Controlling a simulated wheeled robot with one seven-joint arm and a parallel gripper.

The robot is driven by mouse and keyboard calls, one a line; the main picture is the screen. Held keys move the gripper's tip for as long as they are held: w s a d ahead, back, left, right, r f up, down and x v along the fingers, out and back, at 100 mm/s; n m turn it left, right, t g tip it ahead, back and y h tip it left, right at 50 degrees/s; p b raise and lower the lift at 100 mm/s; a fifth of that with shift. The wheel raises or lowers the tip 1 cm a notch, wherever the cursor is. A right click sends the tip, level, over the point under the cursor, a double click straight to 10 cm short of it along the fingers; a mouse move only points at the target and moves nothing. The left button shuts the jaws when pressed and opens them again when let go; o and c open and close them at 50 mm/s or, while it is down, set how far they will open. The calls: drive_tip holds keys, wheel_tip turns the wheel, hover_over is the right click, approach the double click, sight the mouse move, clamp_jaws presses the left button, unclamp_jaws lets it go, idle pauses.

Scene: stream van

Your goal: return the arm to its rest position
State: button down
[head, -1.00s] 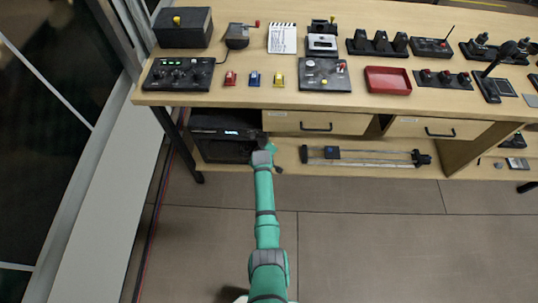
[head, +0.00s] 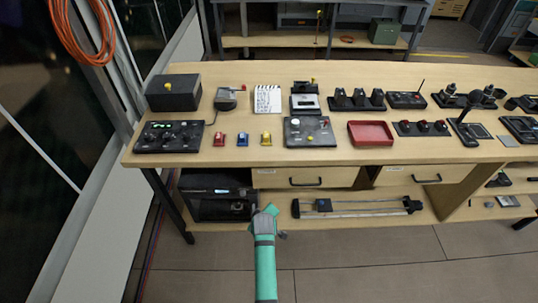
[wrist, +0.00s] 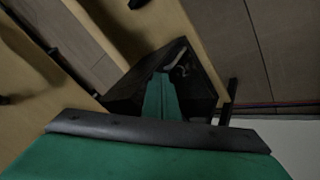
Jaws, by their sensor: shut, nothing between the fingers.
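My green arm (head: 265,265) reaches forward from the bottom of the head view. Its end is in front of the lower shelf, near the right side of a black box-shaped machine (head: 205,202). My gripper's fingers show in the wrist view (wrist: 162,97), closed together with nothing between them. The black machine (wrist: 192,72) lies beyond the fingertips there; I cannot tell how far apart they are. The fingers themselves cannot be made out in the head view.
The wooden table (head: 330,158) carries control boxes, a red tray (head: 370,133) and small coloured blocks. Two drawers (head: 305,177) are shut below it. A rail device (head: 355,207) lies on the lower shelf, right of my arm. The floor (head: 370,277) in front is clear.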

drive_tip(key=shift+f, duration=0.1)
drive_tip(key=s+d+r+m+t, duration=0.1)
drive_tip(key=s+m+t, duration=0.15)
drive_tip(key=s, duration=1.05)
drive_tip(key=s+d+r+m+t, duration=0.1)
drive_tip(key=s+r+m+t, duration=0.15)
drive_tip(key=s, duration=1.15)
drive_tip(key=s+d+r+m+t, duration=0.3)
drive_tip(key=s+r+m, duration=0.2)
drive_tip(key=s+r, duration=1.3)
wheel_tip(320, 180, up, 4)
drive_tip(key=shift+f+h, duration=0.15)
drive_tip(key=shift+h, duration=0.25)
